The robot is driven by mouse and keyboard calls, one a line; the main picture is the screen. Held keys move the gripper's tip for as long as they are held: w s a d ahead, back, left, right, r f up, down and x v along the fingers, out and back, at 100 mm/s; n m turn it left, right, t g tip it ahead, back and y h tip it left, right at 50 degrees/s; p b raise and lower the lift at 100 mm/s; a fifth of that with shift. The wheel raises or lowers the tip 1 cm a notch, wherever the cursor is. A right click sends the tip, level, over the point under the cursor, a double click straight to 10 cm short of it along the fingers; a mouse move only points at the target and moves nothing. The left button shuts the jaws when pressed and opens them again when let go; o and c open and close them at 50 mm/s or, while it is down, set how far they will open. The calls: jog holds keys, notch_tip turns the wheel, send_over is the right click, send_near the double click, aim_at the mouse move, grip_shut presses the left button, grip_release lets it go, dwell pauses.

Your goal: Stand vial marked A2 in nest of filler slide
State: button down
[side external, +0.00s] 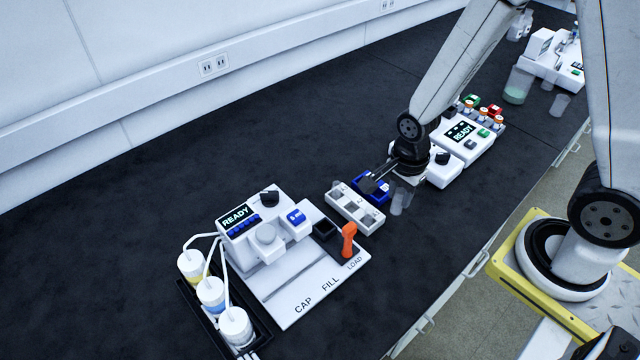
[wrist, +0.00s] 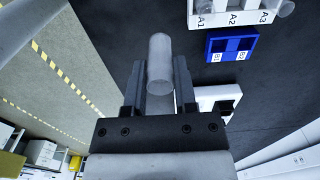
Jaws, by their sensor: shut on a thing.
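My gripper (wrist: 163,75) is shut on a clear, cylindrical vial (wrist: 160,57) in the wrist view. No mark can be read on the vial. In the side external view my gripper (side external: 380,178) is over the bench beside the small racks, partly behind my wrist. The filler (side external: 252,228) is the white machine with a READY display at the lower middle. Its slide has an orange handle (side external: 348,239) near the LOAD label. A dark square nest (side external: 325,230) lies left of the handle and looks empty.
A white rack (wrist: 233,18) is labelled A1, A2, A3, with a clear vial (wrist: 286,8) at A3. The blue rack (wrist: 231,44) lies beside it. White-capped bottles (side external: 211,291) stand left of the filler. The bench's left middle is clear.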

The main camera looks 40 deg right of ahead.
jog(key=w+a+f, duration=0.3)
jog(key=w+a, duration=0.6)
jog(key=w, duration=0.2)
jog(key=shift+w+a+f, duration=0.25)
jog(key=shift+a, duration=0.05)
jog(key=shift+f, duration=0.15)
jog(key=shift+f, duration=2)
jog(key=shift+f, duration=1.4)
jog(key=shift+c, duration=1.6)
grip_release()
jog(key=shift+r, duration=0.1)
